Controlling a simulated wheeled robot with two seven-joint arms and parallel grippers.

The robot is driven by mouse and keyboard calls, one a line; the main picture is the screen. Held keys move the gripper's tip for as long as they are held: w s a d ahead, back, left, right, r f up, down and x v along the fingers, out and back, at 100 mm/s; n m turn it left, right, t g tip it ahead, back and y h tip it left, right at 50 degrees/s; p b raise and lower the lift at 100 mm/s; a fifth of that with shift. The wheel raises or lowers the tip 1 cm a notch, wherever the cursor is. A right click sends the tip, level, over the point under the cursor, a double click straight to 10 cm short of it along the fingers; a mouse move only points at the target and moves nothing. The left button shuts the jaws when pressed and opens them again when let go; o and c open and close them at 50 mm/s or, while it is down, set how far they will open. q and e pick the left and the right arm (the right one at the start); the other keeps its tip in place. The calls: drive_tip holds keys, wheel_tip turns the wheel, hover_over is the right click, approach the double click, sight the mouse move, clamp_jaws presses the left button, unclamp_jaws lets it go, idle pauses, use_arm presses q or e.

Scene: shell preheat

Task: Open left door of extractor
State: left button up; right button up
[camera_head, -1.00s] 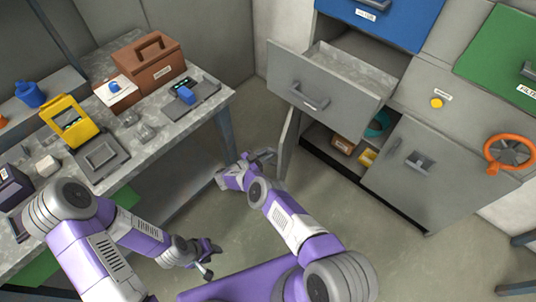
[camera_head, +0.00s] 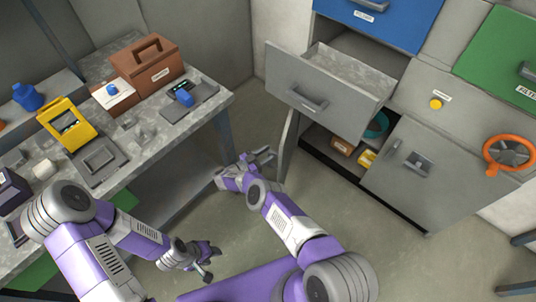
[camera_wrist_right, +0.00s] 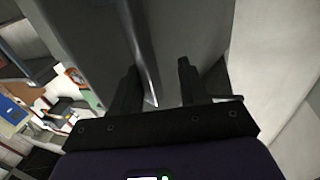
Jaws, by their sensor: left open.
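The left door (camera_head: 288,143) of the grey extractor cabinet stands swung open and shows nearly edge-on in the head view. My right gripper (camera_head: 266,155) is just left of this door, with its fingers apart and nothing seen held. In the right wrist view the gripper (camera_wrist_right: 158,88) also has its fingers spread, with a grey panel and its edge close in front. I cannot tell whether they touch. My left gripper (camera_head: 207,262) is open and empty, low over the floor near the workbench.
A grey drawer (camera_head: 318,92) sticks out above the door. The cabinet's lower opening holds a brown box (camera_head: 342,146), yellow item (camera_head: 366,158) and teal item (camera_head: 377,125). The right door (camera_head: 415,180) is beside it. A cluttered workbench (camera_head: 215,108) stands at left.

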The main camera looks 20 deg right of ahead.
drive_tip(key=v, duration=0.7)
drive_tip(key=shift+a, duration=0.15)
drive_tip(key=shift+s+f, duration=0.15)
